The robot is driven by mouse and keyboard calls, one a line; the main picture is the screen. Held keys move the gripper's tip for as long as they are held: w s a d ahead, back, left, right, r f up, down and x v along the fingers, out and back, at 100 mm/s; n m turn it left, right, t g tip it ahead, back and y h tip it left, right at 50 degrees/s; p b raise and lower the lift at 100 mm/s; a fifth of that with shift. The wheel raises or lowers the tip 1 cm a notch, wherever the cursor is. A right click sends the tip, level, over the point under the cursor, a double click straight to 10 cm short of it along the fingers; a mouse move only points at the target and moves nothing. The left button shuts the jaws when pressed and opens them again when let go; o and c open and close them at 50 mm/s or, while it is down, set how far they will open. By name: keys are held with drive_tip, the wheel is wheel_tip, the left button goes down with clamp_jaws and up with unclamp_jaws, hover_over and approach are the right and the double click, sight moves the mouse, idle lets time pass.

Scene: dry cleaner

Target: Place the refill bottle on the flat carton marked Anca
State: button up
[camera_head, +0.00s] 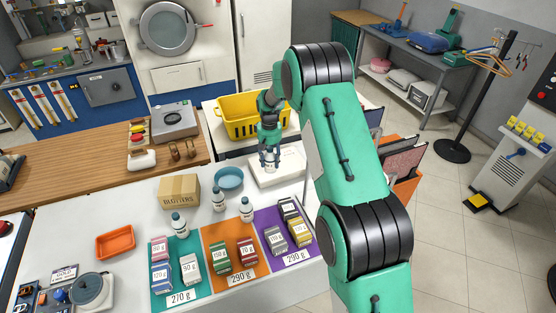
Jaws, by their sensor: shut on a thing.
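My gripper (269,159) points down over a flat white carton (293,168) at the back right of the white counter. It is shut on a small pale thing, probably the refill bottle (270,169); the fingers hide much of it. The bottle looks upright at the left part of the carton; I cannot tell whether its base touches the top. No marking on the carton is readable from here. Three similar white bottles with dark caps stand on the counter: one (218,200) by the blue bowl, one (246,209) by the orange mat, one (179,223) by the teal mat.
A blue bowl (229,179) and a brown box marked Blotters (179,191) stand left of the carton. A yellow basket (240,128) is behind it. Teal, orange and purple mats with small boxes lie in front. An orange tray (115,243) is at left.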

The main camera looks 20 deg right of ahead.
drive_tip(key=w+d+r+m+p, duration=0.1)
drive_tip(key=w+d+m+p, duration=0.4)
drive_tip(key=d+m+p, duration=0.3)
drive_tip(key=shift+w+r+m, duration=0.25)
drive_tip(key=shift+r+m, duration=0.1)
drive_tip(key=shift+m, duration=0.45)
drive_tip(key=shift+d, duration=0.1)
hover_over(282, 170)
drive_tip(key=shift+s+f+p, duration=0.15)
drive_tip(key=shift+f+p, duration=0.3)
drive_tip(key=shift+f, duration=2.45)
drive_tip(key=shift+f, duration=0.1)
drive_tip(key=shift+f, duration=2)
drive_tip(key=shift+f, duration=0.15)
drive_tip(key=o, duration=1.4)
